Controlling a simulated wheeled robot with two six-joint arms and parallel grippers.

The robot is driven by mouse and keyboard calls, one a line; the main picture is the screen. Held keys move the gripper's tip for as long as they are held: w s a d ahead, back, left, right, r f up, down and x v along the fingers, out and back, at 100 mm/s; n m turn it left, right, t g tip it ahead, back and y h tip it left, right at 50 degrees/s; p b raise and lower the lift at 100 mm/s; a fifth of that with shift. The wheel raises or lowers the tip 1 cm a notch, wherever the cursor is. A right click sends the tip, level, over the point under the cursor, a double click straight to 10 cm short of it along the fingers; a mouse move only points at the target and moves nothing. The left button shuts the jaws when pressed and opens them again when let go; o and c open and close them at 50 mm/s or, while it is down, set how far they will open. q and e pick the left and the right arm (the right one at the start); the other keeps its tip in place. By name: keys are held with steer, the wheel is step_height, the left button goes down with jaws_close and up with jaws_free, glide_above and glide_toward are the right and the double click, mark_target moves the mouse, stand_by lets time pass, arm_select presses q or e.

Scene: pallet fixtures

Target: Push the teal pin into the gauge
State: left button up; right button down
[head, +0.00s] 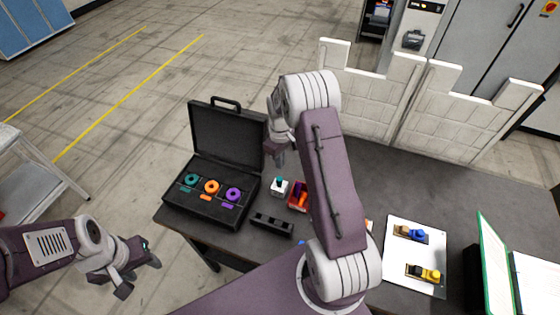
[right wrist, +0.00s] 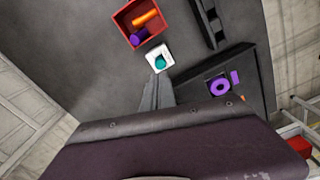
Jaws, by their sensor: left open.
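The teal pin (head: 279,180) shows as a teal top in the white block (head: 279,189) on the table. The right wrist view shows the teal pin (right wrist: 160,62) as a round top within the square white block (right wrist: 150,53). I cannot tell how deep it sits, or whether this block is the gauge. My right gripper (head: 278,161) is above and behind the block, pointing down. In the right wrist view its fingers (right wrist: 155,85) look shut together and empty, tips beside the block; contact is unclear. My left gripper (head: 138,276) is open and empty, left of the table.
An open black case (head: 180,212) with teal, orange and purple rings stands left of the block. A red tray (head: 292,207) with orange and purple pieces is close on the right. A black slotted holder (head: 272,224) lies in front. A white sheet (head: 400,272) lies farther right.

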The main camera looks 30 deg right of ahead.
mark_target(279, 179)
steer(key=shift+w+f+b, duration=0.2)
steer(key=shift+f+b, duration=1.85)
steer(key=shift+f, duration=1.15)
steer(key=shift+a+f, duration=0.1)
steer(key=shift+f, duration=0.15)
steer(key=shift+f+b, duration=0.55)
steer(key=shift+s, duration=0.1)
step_height(279, 179, up, 8)
steer(key=p, duration=0.6)
